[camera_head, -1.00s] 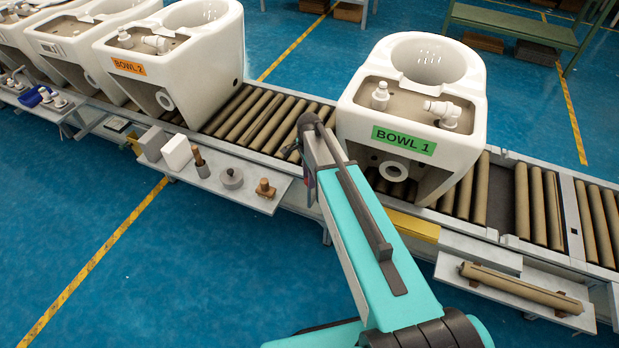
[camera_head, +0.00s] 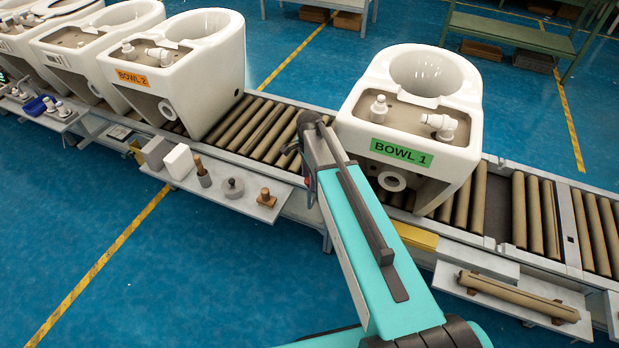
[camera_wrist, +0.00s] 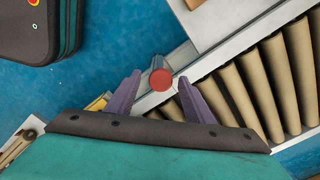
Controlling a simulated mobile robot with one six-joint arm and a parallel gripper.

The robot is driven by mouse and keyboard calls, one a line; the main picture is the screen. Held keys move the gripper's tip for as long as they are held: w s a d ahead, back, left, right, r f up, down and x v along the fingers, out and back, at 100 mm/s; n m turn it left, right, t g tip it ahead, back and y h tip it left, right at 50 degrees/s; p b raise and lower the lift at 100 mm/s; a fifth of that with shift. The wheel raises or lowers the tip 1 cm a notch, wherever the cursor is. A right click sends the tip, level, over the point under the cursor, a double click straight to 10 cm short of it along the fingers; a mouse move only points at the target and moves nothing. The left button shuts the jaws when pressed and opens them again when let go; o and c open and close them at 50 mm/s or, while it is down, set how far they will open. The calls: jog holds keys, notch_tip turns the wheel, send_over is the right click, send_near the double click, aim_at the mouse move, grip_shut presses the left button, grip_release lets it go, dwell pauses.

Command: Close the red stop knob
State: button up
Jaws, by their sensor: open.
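The red stop knob (camera_wrist: 161,79) shows in the wrist view as a round red cap on a short grey stem, at the conveyor's side rail. My gripper (camera_wrist: 160,84) is open, with its two purple fingers on either side of the knob in the picture. I cannot tell whether the fingers reach down to the knob's height, and no contact shows. In the head view my arm hides the knob and most of the gripper, beside the conveyor just left of the bowl labelled BOWL 1 (camera_head: 420,120).
The roller conveyor (camera_head: 485,205) carries several white toilet bowls, including BOWL 2 (camera_head: 190,65). A side shelf (camera_head: 235,208) with small parts juts out left of my arm. Another shelf (camera_head: 500,312) holds a brown rod at the right. Blue floor is clear in front.

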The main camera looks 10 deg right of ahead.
jog(key=shift+r, duration=0.1)
notch_tip(320, 180, up, 14)
jog(key=shift+f+b, duration=0.2)
jog(key=shift+b, duration=0.2)
dwell(0.5)
dwell(0.4)
jog(key=s+f+n+g, duration=0.1)
jog(key=s+f+g, duration=0.1)
jog(key=s+f, duration=0.85)
jog(key=s+f+g, duration=0.2)
jog(key=s+f, duration=0.5)
jog(key=f, duration=0.7)
jog(key=s+f+n, duration=0.6)
jog(key=s+n, duration=0.1)
jog(key=s, duration=0.4)
jog(key=s+f+n+g, duration=0.1)
jog(key=s+f+n, duration=0.5)
jog(key=s, duration=0.5)
jog(key=shift+s+d+f+n, duration=0.3)
jog(key=shift+s+f+n, duration=0.1)
jog(key=shift+n, duration=0.7)
